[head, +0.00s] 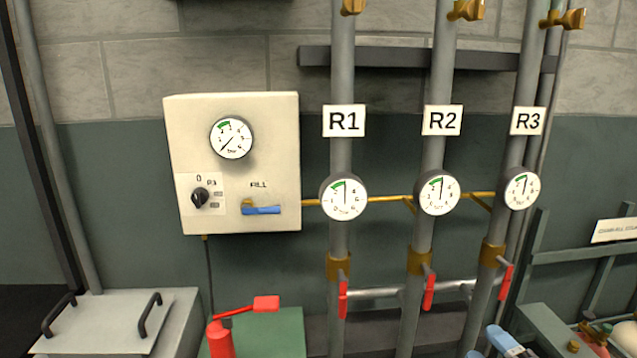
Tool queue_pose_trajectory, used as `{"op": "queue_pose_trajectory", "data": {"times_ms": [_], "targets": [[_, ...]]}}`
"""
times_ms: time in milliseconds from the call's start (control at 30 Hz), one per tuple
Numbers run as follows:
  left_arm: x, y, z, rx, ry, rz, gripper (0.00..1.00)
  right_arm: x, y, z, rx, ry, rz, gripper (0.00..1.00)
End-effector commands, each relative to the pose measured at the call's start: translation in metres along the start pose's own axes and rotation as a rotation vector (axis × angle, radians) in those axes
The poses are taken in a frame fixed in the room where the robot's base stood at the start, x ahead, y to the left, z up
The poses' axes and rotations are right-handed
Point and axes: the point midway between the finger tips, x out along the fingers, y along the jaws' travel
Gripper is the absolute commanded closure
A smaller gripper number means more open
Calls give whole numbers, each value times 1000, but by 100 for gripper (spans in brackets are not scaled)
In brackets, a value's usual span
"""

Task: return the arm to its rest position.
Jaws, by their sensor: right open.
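My right gripper (495,342) shows only in part at the bottom edge, right of centre, as pale blue-and-grey parts below the R3 pipe. It is open, and I see nothing held in it. Its fingertips are hard to make out, and most of the arm is out of the picture. My left gripper and left arm are not in view.
A cream panel (240,162) has a gauge, black selector and blue FILL handle (262,210). Pipes R1 (340,250), R2 (430,220) and R3 (489,285) carry gauges and red levers. A rack (575,255) stands right.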

Motion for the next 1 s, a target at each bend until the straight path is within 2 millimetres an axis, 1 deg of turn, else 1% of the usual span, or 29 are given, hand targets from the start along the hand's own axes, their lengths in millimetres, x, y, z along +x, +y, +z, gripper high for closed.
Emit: {"op": "queue_pose_trajectory", "data": {"times_ms": [33,67,100,200,267,300,367,400,467,533,567,600,767,867,1000], "targets": [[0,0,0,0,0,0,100,-18,-39,-8,187,-77,-56,38],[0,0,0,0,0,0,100,-28,-60,-12,291,-122,-87,38],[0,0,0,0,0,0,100,-42,-86,-19,422,-183,-127,38],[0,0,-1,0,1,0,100,-77,-141,-40,710,-324,-217,38],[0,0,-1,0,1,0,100,-96,-167,-54,856,-401,-263,38],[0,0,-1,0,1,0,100,-109,-183,-64,945,-449,-291,38],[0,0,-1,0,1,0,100,-126,-204,-80,1067,-517,-331,38],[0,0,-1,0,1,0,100,-138,-216,-91,1146,-560,-355,38],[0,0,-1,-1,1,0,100,-154,-233,-108,1257,-624,-390,38],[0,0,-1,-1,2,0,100,-173,-250,-129,1383,-698,-429,38],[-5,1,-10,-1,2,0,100,-174,-244,-134,1406,-711,-434,38],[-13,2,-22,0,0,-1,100,-169,-226,-133,1386,-700,-429,38],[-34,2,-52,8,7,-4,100,-166,-196,-137,1371,-699,-429,38],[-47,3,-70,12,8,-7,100,-164,-172,-140,1363,-699,-428,38],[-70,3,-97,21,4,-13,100,-161,-135,-146,1351,-700,-426,38]]}}
